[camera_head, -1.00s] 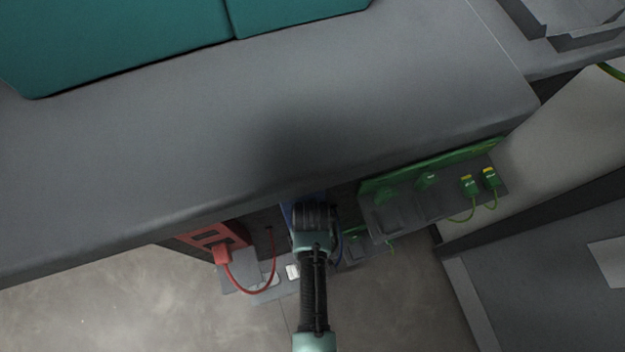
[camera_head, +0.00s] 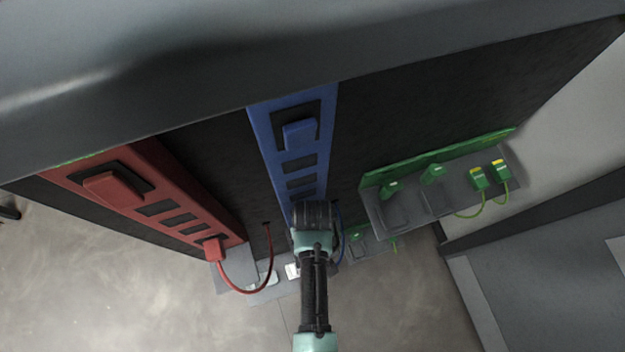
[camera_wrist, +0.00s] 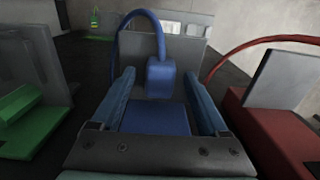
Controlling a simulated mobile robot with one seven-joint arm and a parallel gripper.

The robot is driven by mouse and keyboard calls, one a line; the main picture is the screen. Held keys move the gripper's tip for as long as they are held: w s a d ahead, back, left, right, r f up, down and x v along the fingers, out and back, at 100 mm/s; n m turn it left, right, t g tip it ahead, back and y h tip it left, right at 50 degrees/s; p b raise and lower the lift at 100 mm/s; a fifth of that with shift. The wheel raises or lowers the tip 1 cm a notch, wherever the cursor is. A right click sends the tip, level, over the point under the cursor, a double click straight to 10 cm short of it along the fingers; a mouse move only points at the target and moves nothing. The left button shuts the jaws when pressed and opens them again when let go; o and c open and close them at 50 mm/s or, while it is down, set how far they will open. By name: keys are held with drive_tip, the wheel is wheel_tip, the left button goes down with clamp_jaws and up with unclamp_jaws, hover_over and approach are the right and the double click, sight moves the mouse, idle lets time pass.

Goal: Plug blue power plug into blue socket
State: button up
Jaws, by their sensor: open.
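The blue power strip (camera_head: 262,135) with its sockets is mounted on the dark panel in the head view; my arm hides its lower end. In the wrist view its blue surface (camera_wrist: 155,120) runs between my fingers. The blue power plug (camera_wrist: 161,77), with a blue cable looping up and left, stands at the far end of that surface. I cannot tell whether it is seated in a socket. My gripper (camera_wrist: 159,88) is open, its two blue fingers on either side, pointing toward the plug. The plug is hidden in the head view, where the blue cable (camera_head: 342,232) shows beside my wrist.
A red power strip (camera_head: 160,157) with a red plug (camera_head: 212,248) and cable is at left. A green strip (camera_head: 400,170) with green plugs (camera_head: 479,179) and grey holders is at right. The desk edge (camera_head: 200,85) overhangs above. A grey floor (camera_head: 90,290) lies below.

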drive_tip(key=shift+f, duration=0.15)
drive_tip(key=shift+c, duration=0.3)
clamp_jaws()
idle(0.3)
